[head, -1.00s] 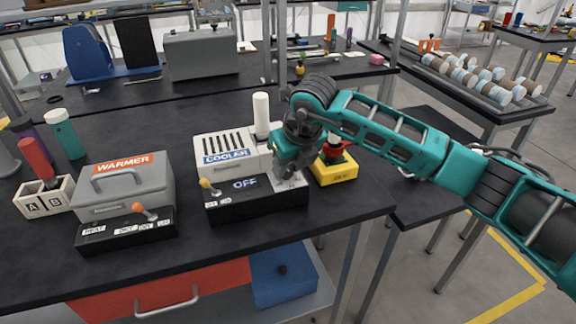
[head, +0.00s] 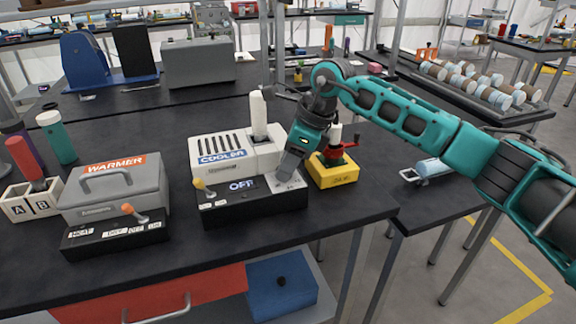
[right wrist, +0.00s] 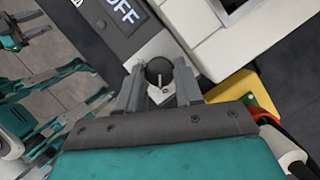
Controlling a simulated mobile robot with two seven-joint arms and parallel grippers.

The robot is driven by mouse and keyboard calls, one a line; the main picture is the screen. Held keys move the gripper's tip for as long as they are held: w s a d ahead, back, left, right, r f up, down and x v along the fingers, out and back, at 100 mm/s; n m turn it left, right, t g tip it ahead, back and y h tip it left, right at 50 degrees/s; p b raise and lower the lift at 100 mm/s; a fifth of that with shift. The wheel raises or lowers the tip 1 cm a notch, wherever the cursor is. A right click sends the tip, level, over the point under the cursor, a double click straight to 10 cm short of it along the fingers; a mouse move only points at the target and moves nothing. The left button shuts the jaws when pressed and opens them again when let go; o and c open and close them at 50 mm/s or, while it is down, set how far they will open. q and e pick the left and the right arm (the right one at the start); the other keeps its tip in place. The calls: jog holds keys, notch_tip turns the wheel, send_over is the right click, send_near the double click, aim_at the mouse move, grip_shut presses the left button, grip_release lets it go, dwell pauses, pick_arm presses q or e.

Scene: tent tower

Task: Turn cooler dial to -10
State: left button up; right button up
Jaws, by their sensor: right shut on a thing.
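The cooler (head: 215,172) is a white box with a black front panel (head: 232,208) whose display reads OFF. My right gripper (head: 284,180) comes down at a tilt onto the right end of that panel. In the right wrist view, the dark round dial (right wrist: 160,72) with a light pointer sits on a pale plate between my right fingers, which are shut on it. In the head view the gripper hides the dial. My left gripper (right wrist: 38,30) shows small at the upper left of the right wrist view, its fingers apart and empty, far from the cooler.
A yellow block (head: 335,174) with a red-handled device stands just right of my right gripper. A white cylinder (head: 258,110) rises from the cooler. The grey warmer (head: 115,190) is at left. The bench's front edge is close.

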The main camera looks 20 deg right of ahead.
jog(key=shift+w+n, duration=0.1)
jog(key=shift+n, duration=0.5)
jog(key=o, duration=1)
jog(key=shift+r, duration=0.1)
